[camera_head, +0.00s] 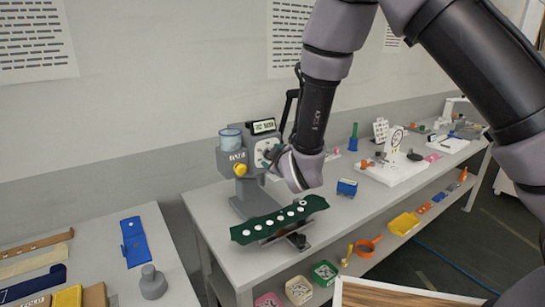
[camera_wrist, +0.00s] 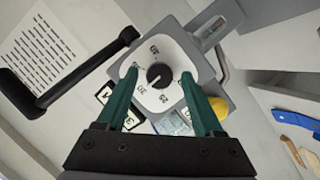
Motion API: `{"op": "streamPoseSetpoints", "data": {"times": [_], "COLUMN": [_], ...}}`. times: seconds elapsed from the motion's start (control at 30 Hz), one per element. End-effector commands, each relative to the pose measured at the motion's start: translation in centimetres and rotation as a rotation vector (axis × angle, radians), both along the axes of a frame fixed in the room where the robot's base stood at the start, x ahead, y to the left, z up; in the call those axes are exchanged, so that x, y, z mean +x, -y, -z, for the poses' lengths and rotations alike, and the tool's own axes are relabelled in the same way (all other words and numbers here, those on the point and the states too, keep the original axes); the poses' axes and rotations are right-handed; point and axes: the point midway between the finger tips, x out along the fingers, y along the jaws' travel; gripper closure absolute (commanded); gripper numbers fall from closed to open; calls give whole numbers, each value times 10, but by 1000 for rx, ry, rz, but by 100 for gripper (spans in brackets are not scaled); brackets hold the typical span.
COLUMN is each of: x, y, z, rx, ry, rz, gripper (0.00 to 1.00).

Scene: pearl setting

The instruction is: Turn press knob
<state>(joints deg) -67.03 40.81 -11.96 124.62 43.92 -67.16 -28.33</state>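The grey press (camera_head: 232,158) stands on the table's left end, with a white dial face (camera_head: 264,152) on its front. In the wrist view, the dial (camera_wrist: 150,96) has printed numbers and a small dark round knob (camera_wrist: 158,75) at its centre. My gripper (camera_wrist: 160,80) faces the dial. Its two green fingers are apart, one on each side of the knob, with visible gaps to it. Nothing is held. In the head view, my gripper (camera_head: 273,158) is close in front of the dial and partly hides it; contact cannot be told.
A black lever (camera_wrist: 85,70) rises beside the dial. A dark green strip with white discs (camera_head: 280,218) lies below. A blue box (camera_head: 347,187) stands to the right.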

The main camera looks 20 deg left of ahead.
Motion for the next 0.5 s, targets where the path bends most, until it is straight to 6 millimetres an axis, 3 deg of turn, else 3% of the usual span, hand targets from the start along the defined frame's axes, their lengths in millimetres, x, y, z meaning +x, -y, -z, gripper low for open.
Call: {"op": "streamPoseSetpoints", "data": {"times": [0.27, 0.5], "x": [-4, -39], "y": [2, 24], "z": [-2, -13], "rx": [0, 0], "ry": [-1, -1], "rz": [-1, -4], "gripper": [31, 31]}}
